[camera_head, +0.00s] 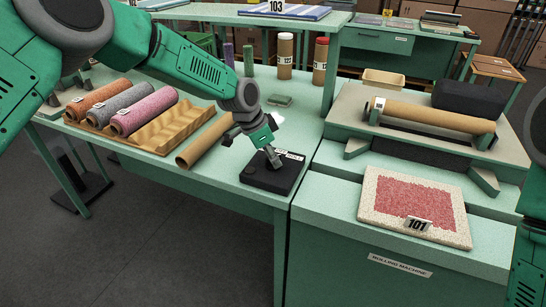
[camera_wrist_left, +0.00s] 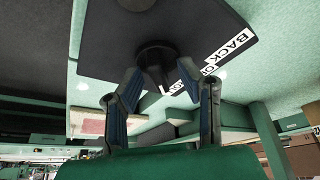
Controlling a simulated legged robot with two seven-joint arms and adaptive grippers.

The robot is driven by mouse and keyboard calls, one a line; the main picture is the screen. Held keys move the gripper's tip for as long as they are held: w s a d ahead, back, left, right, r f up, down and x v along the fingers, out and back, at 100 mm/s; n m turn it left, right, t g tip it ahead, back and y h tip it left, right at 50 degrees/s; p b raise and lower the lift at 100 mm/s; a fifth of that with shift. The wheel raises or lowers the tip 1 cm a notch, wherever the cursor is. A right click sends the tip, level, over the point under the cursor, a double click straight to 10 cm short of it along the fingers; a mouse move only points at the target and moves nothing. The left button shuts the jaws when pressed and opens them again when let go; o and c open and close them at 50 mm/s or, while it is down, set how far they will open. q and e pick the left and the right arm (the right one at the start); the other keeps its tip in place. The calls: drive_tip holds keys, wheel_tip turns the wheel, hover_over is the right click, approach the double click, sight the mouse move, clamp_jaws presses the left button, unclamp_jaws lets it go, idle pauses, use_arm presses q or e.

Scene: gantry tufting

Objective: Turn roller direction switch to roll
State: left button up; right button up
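The roller direction switch is a black box (camera_head: 272,179) on the green table, with white labels on top. In the left wrist view its dark panel (camera_wrist_left: 205,22) carries a round knob (camera_wrist_left: 155,52) and white labels, one reading BACK; the others are partly hidden by a finger. My left gripper (camera_head: 271,158) is over the box, pointing down. In the left wrist view its two fingers (camera_wrist_left: 158,78) are apart, one on each side of the knob's handle; I cannot tell whether they touch it. My right gripper is out of view; only part of my right arm shows at the right edge.
The rolling machine (camera_head: 340,225) stands right of the switch, with a tan roller (camera_head: 432,115) and a pink-and-cream rug sample (camera_head: 385,221) marked 101. A wooden tray (camera_head: 187,128) of rolled rugs and a cardboard tube (camera_head: 206,142) lie left. Upright rolls (camera_head: 285,56) stand behind.

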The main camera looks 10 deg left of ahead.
use_arm(q)
drive_tip(key=v, duration=1.1)
drive_tip(key=shift+a+r, duration=0.2)
drive_tip(key=shift+r, duration=0.1)
drive_tip(key=shift+s, duration=0.1)
